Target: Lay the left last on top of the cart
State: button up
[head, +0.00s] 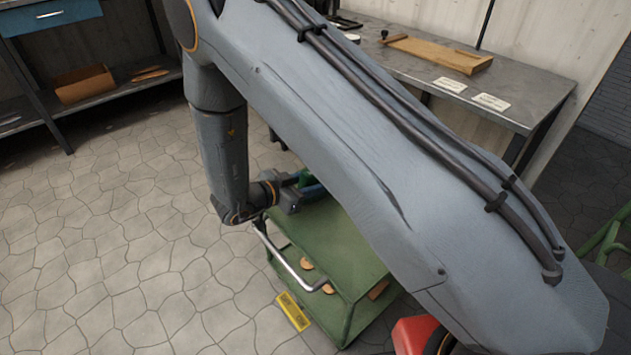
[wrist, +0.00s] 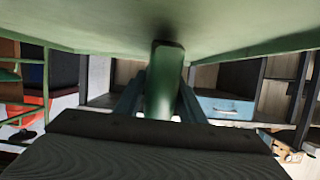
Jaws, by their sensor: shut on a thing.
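The green cart (head: 345,243) stands low in the middle of the head view, partly hidden behind my arm. My gripper (head: 308,190) is over the far part of its top. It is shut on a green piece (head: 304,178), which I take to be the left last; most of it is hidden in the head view. In the wrist view the green last (wrist: 160,88) is between the two fingers of my gripper (wrist: 160,105), its dark end close to a wide green surface, apparently the cart top (wrist: 90,25). I cannot tell whether they touch.
A workbench (head: 530,100) with a wooden board (head: 437,53) stands behind. A cardboard box (head: 84,84) sits on a left shelf. The left floor is clear.

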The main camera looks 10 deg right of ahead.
jog(key=shift+f, duration=0.25)
dwell(0.3)
jog(key=o, duration=1.1)
